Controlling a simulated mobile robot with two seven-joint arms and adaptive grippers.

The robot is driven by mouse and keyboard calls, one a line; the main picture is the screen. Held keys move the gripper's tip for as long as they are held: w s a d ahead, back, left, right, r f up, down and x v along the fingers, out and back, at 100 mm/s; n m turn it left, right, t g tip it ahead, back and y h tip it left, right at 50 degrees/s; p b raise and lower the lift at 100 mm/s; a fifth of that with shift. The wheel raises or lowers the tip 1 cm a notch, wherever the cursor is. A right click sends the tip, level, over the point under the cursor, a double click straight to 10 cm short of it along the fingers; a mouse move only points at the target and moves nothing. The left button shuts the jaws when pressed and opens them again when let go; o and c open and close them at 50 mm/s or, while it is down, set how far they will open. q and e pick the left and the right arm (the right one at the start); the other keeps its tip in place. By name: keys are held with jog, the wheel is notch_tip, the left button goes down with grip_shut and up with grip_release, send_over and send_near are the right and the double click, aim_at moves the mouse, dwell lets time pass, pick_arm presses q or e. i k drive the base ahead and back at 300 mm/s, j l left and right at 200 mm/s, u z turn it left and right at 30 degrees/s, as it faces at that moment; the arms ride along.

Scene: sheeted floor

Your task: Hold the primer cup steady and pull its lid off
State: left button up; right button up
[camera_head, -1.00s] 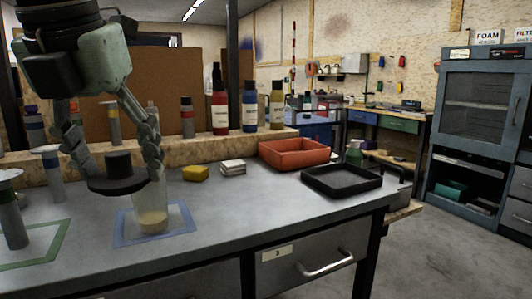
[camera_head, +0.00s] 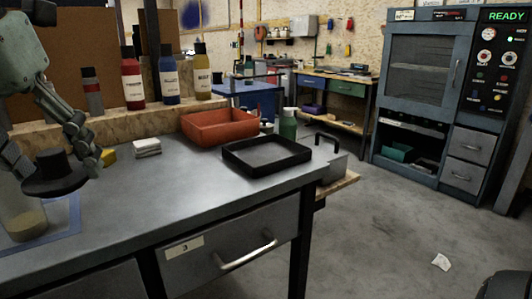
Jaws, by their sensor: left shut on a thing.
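The primer cup (camera_head: 24,225) is clear with beige liquid in its bottom. It stands upright at the left edge of the head view, on a blue-outlined square (camera_head: 75,222) on the bench. The black lid (camera_head: 55,186), a disc with a thick knob, is off the cup, above and to its right in the picture. My left gripper (camera_head: 55,170) is shut on the lid, a finger on either side. The lid and gripper partly hide the cup's upper part. My right gripper is not in view.
On the grey bench (camera_head: 150,215) are a yellow block (camera_head: 108,156), white stacked pads (camera_head: 147,147), an orange bin (camera_head: 215,128) and a black tray (camera_head: 266,157). Several bottles stand on a wooden ledge behind. A cabinet (camera_head: 420,80) with a READY display is at right. The bench front is clear.

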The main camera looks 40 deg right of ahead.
aim_at(24, 218)
jog(key=l+u, duration=0.15)
jog(key=l, duration=0.5)
jog(key=k+l+u, duration=0.1)
jog(key=l, duration=0.55)
jog(key=k+l+u, duration=0.15)
jog(key=l, duration=0.5)
jog(key=i+l, duration=0.2)
jog(key=i, duration=0.35)
